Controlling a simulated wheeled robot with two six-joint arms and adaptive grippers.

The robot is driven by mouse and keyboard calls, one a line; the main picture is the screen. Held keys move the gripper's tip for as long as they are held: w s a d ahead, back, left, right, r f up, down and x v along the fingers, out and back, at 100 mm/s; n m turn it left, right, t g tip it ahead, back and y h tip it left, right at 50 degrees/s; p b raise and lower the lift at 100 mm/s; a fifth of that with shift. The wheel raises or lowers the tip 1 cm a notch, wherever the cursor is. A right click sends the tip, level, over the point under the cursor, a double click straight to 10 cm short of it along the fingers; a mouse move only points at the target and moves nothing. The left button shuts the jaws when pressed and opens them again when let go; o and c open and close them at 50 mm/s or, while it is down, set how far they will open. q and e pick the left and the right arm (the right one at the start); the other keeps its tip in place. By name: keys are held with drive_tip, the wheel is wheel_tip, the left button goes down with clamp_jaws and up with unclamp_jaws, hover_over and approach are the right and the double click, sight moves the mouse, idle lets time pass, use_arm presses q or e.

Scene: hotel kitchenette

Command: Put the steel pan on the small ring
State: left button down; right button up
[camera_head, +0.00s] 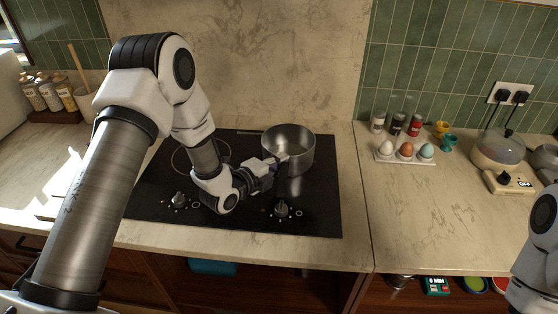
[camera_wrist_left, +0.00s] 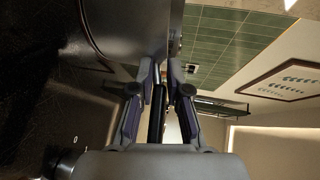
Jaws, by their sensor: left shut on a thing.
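The steel pan (camera_head: 289,146) is at the back right of the black hob (camera_head: 322,211), upright and with its open top showing. I cannot tell whether it rests on the glass or hangs just above it. My left gripper (camera_head: 270,166) is at the pan's near left side, shut on its handle. In the left wrist view the gripper (camera_wrist_left: 159,84) has its fingers on both sides of the dark handle (camera_wrist_left: 156,117), with the pan's wall (camera_wrist_left: 128,28) beyond. A ring outline (camera_head: 175,163) shows at the hob's back left, partly behind my arm. No ring shows under the pan. My right gripper is outside the view.
An egg tray (camera_head: 405,160) with three eggs, spice jars (camera_head: 397,124) and an egg cooker (camera_head: 498,150) are on the right counter. The counter right of the hob is clear in front.

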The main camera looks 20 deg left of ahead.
use_arm(q)
drive_tip(key=c, duration=1.1)
unclamp_jaws()
drive_tip(key=shift+s, duration=0.1)
drive_tip(key=shift+c, duration=0.2)
drive_tip(key=b+v, duration=0.2)
drive_tip(key=v, duration=1)
drive_tip(key=shift+b, duration=0.4)
